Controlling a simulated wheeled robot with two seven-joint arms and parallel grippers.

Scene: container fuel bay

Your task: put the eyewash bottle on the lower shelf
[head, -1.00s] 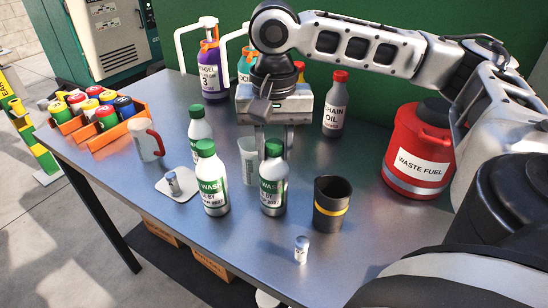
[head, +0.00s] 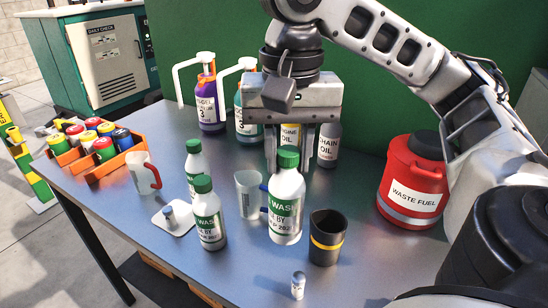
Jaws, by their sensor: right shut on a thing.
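A white eyewash bottle (head: 285,215) with a green cap and green label hangs upright from my right gripper (head: 289,160). The fingers come down on both sides of its cap, and it looks raised off the table. Two similar bottles stand on the table to its left: one at the front (head: 209,222) and one behind (head: 197,165). The dark lower shelf (head: 150,284) shows only in part, below the table's left front edge. My left gripper is out of view.
On the table (head: 120,200), a clear jug (head: 246,195) and a black cup (head: 326,240) with a yellow band flank the held bottle. A small vial (head: 298,285) stands in front. A red waste fuel can (head: 412,185) stands at right. Cardboard boxes (head: 160,266) partly show underneath.

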